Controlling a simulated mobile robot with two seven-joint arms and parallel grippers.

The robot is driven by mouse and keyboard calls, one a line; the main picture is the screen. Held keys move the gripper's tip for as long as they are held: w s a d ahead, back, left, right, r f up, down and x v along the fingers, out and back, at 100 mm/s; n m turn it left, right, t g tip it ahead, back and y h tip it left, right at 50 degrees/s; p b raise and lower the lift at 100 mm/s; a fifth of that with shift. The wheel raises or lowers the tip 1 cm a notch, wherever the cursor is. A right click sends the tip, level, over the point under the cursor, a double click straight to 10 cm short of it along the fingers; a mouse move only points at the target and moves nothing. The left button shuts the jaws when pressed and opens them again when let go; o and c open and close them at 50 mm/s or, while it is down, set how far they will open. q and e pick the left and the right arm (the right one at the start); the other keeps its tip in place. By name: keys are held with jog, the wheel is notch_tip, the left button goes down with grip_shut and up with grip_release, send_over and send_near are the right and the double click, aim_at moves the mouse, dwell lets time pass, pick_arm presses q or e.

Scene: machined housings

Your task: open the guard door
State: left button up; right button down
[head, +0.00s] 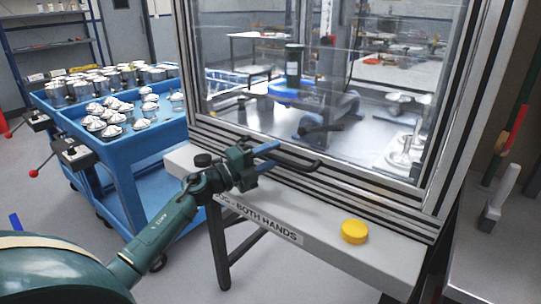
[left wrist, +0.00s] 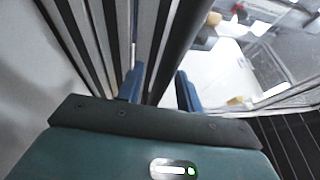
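The guard door (head: 325,75) is a clear panel in an aluminium frame on the front of the machine, and it looks shut. A dark bar handle (head: 300,165) runs along its lower edge. My left gripper (head: 272,154) is at the left part of this handle, with its blue fingers pointing at the door. In the left wrist view, the fingers (left wrist: 158,90) stand apart, with the dark handle (left wrist: 178,50) running between or just beyond them. I see gaps at the sides, and cannot tell whether either finger touches it. My right gripper is not in view.
A grey ledge with lettering (head: 285,232) and a yellow button (head: 354,231) stands below the door. A blue cart (head: 115,152) with several metal parts is at the left. A bench (head: 500,255) with a grey-handled item (head: 499,195) is at the right.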

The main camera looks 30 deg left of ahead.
pick_arm(q)
jog(key=shift+c, duration=0.5)
grip_shut()
